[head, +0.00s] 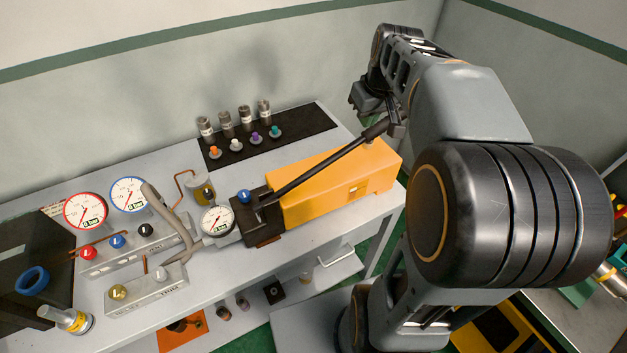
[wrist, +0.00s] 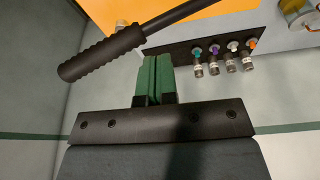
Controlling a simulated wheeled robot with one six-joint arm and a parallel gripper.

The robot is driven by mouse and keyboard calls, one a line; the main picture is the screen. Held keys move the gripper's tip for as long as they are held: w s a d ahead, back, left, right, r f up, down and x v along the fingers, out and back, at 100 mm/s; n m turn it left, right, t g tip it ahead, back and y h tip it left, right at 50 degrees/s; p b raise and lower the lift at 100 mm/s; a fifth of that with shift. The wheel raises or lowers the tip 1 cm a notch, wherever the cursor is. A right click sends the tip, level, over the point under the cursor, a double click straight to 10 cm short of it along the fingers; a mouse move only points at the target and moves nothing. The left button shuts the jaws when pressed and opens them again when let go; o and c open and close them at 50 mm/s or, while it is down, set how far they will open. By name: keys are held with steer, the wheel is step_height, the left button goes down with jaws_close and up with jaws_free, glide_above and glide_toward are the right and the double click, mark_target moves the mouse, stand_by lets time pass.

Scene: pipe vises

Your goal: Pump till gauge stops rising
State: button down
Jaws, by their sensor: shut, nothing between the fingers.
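The hand pump has a yellow body (head: 335,190) on the bench and a black head block at its left end. Its black lever (head: 325,160) slants up to the right, ending in a ribbed grip. A round white pump gauge (head: 217,220) sits left of the block; its needle is too small to read surely. My gripper (head: 397,127) is by the lever's raised end. In the wrist view, its green finger pads (wrist: 155,77) are shut together and empty. The lever grip (wrist: 100,55) passes beside them, not between them; contact cannot be told.
A red-rimmed gauge (head: 86,211) and a blue-rimmed gauge (head: 129,195) stand over a valve manifold (head: 140,245) at left. A black mat (head: 310,121) behind the pump holds several fittings and coloured caps. A blue ring (head: 32,280) lies far left.

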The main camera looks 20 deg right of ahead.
steer(key=shift+n, duration=0.4)
steer(key=w+d+r+p, duration=0.1)
steer(key=d, duration=0.3)
steer(key=w+d+r, duration=0.2)
steer(key=d, duration=0.1)
steer(key=w+d+r+p, duration=0.1)
steer(key=w+d, duration=0.1)
steer(key=d, duration=0.2)
steer(key=shift+d+r+p, duration=0.25)
steer(key=shift+d+p, duration=0.1)
step_height(320, 180, down, 7)
steer(key=b, duration=0.6)
steer(key=shift+a, duration=0.1)
steer(key=shift+s, duration=0.1)
steer(key=shift+f, duration=0.1)
steer(key=shift+d+f+b, duration=0.25)
steer(key=shift+f+b, duration=0.3)
steer(key=shift+f, duration=0.35)
steer(key=shift+d+f+b, duration=0.25)
steer(key=shift+f+b, duration=0.3)
steer(key=shift+f, duration=0.3)
steer(key=shift+d+f+b, duration=0.25)
steer(key=shift+f+b, duration=0.3)
steer(key=shift+f, duration=0.35)
